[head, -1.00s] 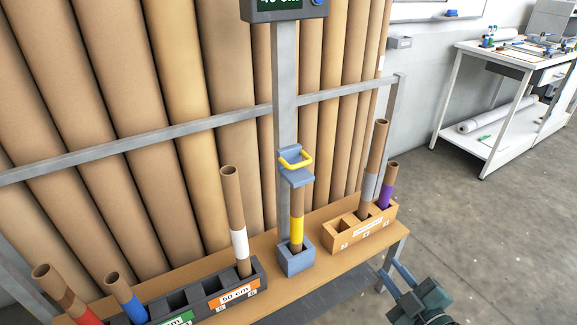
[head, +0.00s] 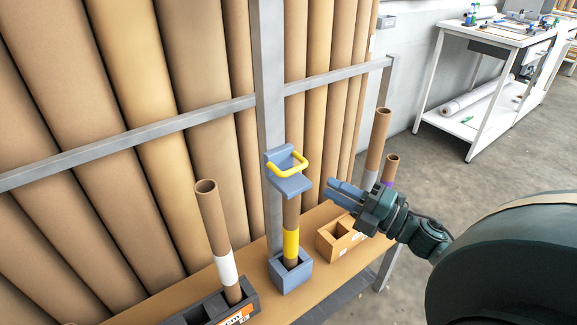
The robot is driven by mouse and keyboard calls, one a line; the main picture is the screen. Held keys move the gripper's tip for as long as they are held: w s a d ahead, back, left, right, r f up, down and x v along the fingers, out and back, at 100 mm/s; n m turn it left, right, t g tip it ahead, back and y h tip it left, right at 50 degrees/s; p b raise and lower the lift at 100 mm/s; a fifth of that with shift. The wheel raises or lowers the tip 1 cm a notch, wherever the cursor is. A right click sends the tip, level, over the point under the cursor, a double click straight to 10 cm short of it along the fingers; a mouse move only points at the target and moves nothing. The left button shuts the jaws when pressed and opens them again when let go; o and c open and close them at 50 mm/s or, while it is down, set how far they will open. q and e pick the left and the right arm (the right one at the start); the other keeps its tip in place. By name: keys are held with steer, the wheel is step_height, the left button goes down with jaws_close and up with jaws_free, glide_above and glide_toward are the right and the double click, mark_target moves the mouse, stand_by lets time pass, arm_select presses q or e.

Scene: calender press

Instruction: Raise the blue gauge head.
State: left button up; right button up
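The blue gauge head (head: 292,186) sits on the grey upright post (head: 270,110), with a yellow loop handle (head: 301,165) on it. Its plate is just above the top of a brown tube with a yellow band (head: 290,243), and seems to rest on it. The tube stands in a blue square socket (head: 290,280) on the bench. My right gripper (head: 333,192) is to the right of the gauge head, apart from it, its fingers pointing left toward it. It looks open and empty. My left gripper is out of view.
A dark rack (head: 246,302) with a white-banded tube (head: 222,262) is at lower left. Large brown rolls stand behind a grey rail (head: 150,133). A white table (head: 500,36) is far right.

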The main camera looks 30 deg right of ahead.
mark_target(295, 169)
steer(key=p+x, duration=0.1)
steer(key=x, duration=0.9)
steer(key=shift+w+a, duration=0.1)
steer(key=shift+w, duration=0.15)
jaws_close()
